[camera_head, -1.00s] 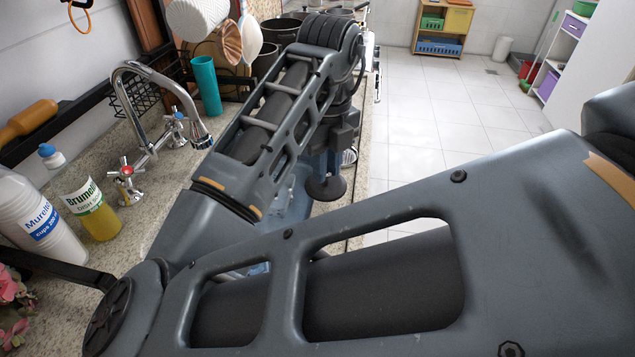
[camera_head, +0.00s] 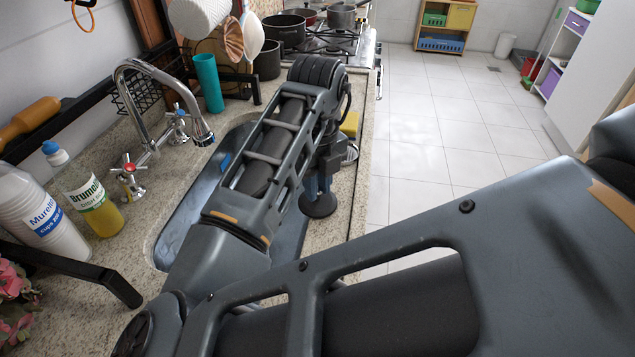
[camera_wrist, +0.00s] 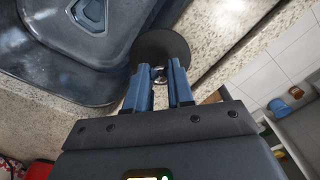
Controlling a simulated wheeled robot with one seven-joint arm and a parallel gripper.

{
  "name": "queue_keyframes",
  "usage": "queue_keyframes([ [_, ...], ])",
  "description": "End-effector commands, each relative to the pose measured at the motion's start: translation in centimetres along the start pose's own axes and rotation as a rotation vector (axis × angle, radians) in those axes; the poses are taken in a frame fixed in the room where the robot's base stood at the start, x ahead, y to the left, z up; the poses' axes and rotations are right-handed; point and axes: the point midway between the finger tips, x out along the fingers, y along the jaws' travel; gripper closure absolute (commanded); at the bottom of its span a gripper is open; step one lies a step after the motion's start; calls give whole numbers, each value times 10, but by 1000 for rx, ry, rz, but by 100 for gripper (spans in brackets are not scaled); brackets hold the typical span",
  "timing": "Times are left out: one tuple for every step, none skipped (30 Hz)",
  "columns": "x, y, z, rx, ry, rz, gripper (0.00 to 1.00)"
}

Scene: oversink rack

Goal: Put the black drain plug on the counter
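The black drain plug (camera_head: 318,205) is a round dark disc below my gripper (camera_head: 318,184) in the head view. In the wrist view the plug (camera_wrist: 160,46) lies at the tips of my gripper (camera_wrist: 160,72), its small metal knob between the two blue fingers. The gripper appears shut on this knob. The plug is over the speckled granite counter (camera_head: 342,205), on the strip between the sink and the front edge. I cannot tell whether its underside touches the counter. My arm hides part of the sink (camera_head: 190,215).
A tap (camera_head: 150,110) stands behind the sink. A soap bottle (camera_head: 98,215) and a white bottle (camera_head: 45,220) stand at left. A yellow sponge (camera_head: 350,123) lies beyond my gripper. The counter's front edge (camera_wrist: 240,50) is close to the plug.

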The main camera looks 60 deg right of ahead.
Motion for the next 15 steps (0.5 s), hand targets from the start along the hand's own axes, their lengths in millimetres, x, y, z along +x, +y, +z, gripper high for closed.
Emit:
queue_keyframes([
  [0, 0, 0, 0, 0, 0, 74],
  [0, 0, 0, 0, 0, 0, 71],
  [0, 0, 0, 0, 0, 0, 67],
  [0, 0, 0, 0, 0, 0, 64],
  [0, 0, 0, 0, 0, 0, 61],
  [0, 0, 0, 0, 0, 0, 57],
  [0, 0, 0, 0, 0, 0, 54],
  [0, 0, 0, 0, 0, 0, 53],
  [0, 0, 0, 0, 0, 0, 53],
  [0, 0, 0, 0, 0, 0, 53],
  [0, 0, 0, 0, 0, 0, 53],
  [0, 0, 0, 0, 0, 0, 53],
  [0, 0, 0, 0, 0, 0, 53],
  [0, 0, 0, 0, 0, 0, 53],
  [-1, 0, 0, 0, 0, 0, 53],
])
